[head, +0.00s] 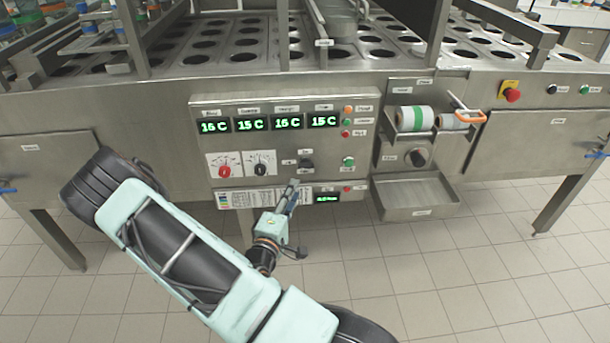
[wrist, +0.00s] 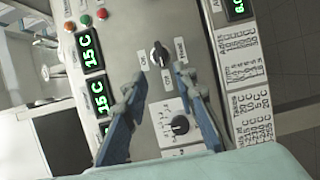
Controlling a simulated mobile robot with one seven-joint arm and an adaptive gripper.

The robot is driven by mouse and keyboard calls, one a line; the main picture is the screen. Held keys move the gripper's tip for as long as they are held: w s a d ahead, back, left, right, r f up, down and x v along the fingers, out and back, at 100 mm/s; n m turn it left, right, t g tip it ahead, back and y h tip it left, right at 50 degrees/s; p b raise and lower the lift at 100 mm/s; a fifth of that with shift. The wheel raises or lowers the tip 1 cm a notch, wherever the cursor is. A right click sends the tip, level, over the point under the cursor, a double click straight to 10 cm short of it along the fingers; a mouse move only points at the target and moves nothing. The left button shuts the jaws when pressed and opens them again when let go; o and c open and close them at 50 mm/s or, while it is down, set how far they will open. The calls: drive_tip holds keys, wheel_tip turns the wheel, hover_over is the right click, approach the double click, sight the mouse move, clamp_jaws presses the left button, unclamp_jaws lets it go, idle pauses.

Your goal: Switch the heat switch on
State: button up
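A small black rotary switch (head: 306,164) with labels around it sits on the steel control panel (head: 340,190), which I take to be the heat switch; its label is too small to read in the head view. In the wrist view the same black switch (wrist: 158,52) shows beyond the fingertips, with its handle roughly upright in the picture. My gripper (head: 291,190) is just below the switch in the head view. In the wrist view my gripper (wrist: 155,82) is open, with its blue fingers apart and nothing between them. The fingers appear not to touch the switch.
A red knob (head: 224,171) and a black knob (head: 261,169) on white plates sit left of the switch. Temperature displays (head: 288,122) are above. A green button (head: 348,162) is to the right. A steel tray (head: 415,197) juts out at the lower right.

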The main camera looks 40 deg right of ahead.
sight(305, 168)
drive_tip(key=b+x, duration=0.1)
drive_tip(key=x, duration=0.9)
drive_tip(key=shift+w+d, duration=0.15)
drive_tip(key=shift+d, duration=0.25)
drive_tip(key=shift+c, duration=0.2)
clamp_jaws()
